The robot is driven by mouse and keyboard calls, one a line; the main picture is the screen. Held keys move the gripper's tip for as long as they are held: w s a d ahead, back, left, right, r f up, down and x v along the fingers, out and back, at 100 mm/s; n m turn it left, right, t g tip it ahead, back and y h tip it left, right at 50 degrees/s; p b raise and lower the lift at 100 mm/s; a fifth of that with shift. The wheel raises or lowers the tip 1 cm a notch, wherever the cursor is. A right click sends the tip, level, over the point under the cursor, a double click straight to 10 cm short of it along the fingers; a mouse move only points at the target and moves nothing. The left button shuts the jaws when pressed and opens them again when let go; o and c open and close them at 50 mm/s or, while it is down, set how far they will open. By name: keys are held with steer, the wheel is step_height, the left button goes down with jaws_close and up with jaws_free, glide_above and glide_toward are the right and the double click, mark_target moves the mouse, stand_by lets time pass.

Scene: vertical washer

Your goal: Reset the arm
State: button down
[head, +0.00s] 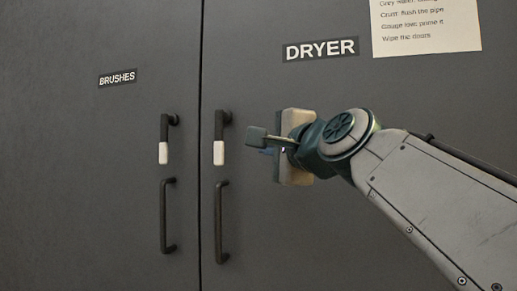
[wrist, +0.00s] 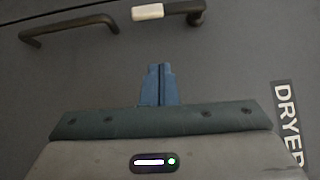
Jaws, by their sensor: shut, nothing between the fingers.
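My gripper (wrist: 158,84) is shut and empty, its two blue fingers together in the wrist view. It also shows in the head view (head: 267,152), in front of the dryer door, just right of that door's handles. My arm reaches in from the lower right. Whether the fingertips touch the door cannot be told. The fingers point toward the upper handle with the white grip (head: 219,152), which also shows at the top of the wrist view (wrist: 148,12); a gap is visible between them in the picture.
The dark brushes door (head: 90,170) is at left and the dryer door (head: 262,80) at right, with a narrow seam between. The left door has a white-gripped handle (head: 163,152) and a bar handle (head: 168,215). Another bar handle (head: 221,222) is on the dryer door. A paper note (head: 425,25) hangs upper right.

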steer(key=shift+s+d, duration=0.15)
steer(key=shift+s, duration=0.15)
stand_by(0.4)
steer(key=s+d+f+n+g+h+p, duration=0.1)
steer(key=d+f+n+g+h+p, duration=0.15)
steer(key=f+p, duration=0.45)
steer(key=s+d+f+n+g+h+p, duration=0.1)
steer(key=d+f+n+g+h+p, duration=0.2)
steer(key=f+p, duration=0.4)
steer(key=s+d+f+n+g+h+p, duration=0.1)
steer(key=s+d+f+n+g+p, duration=0.2)
steer(key=s+f+n+g+p, duration=0.1)
steer(key=s+d+f+n+g+h+p, duration=0.1)
steer(key=s+d+f+n+g+p, duration=0.2)
steer(key=s+f+p, duration=0.4)
steer(key=s+f+g, duration=0.1)
steer(key=s, duration=0.3)
steer(key=shift+d+n, duration=0.35)
steer(key=shift+d, duration=0.05)
steer(key=shift+w, duration=0.1)
